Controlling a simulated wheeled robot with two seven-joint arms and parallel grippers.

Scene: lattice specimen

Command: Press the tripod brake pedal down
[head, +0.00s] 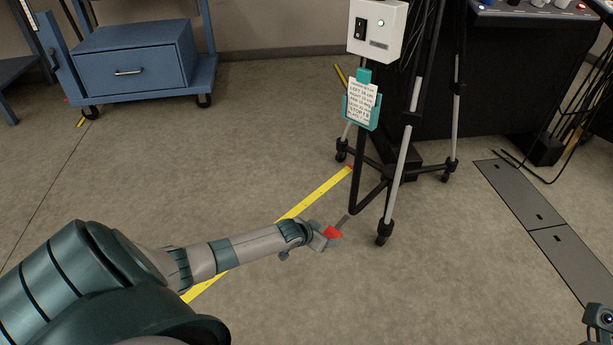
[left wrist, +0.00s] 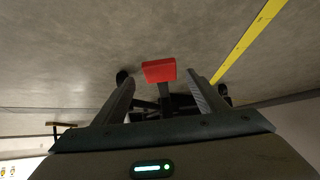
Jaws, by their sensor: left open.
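The red brake pedal (head: 334,232) sits at the end of a short bar low on the front of the black and silver tripod (head: 403,160). My left gripper (head: 325,240) is low over the floor at the pedal, reaching in from the left. In the left wrist view, the red pedal (left wrist: 158,71) shows just beyond and between the two spread fingers of my left gripper (left wrist: 160,88). The gripper is open and holds nothing. I cannot tell whether a finger touches the pedal, or how far down the pedal is. My right gripper's fingers are not seen.
A white switch box (head: 377,30) and a teal sign (head: 361,105) are on the tripod. A yellow floor strip (head: 315,192) runs beside my arm. A blue cart (head: 135,60) stands back left. Grey floor plates (head: 530,215) and cables lie at the right. Floor on the left is clear.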

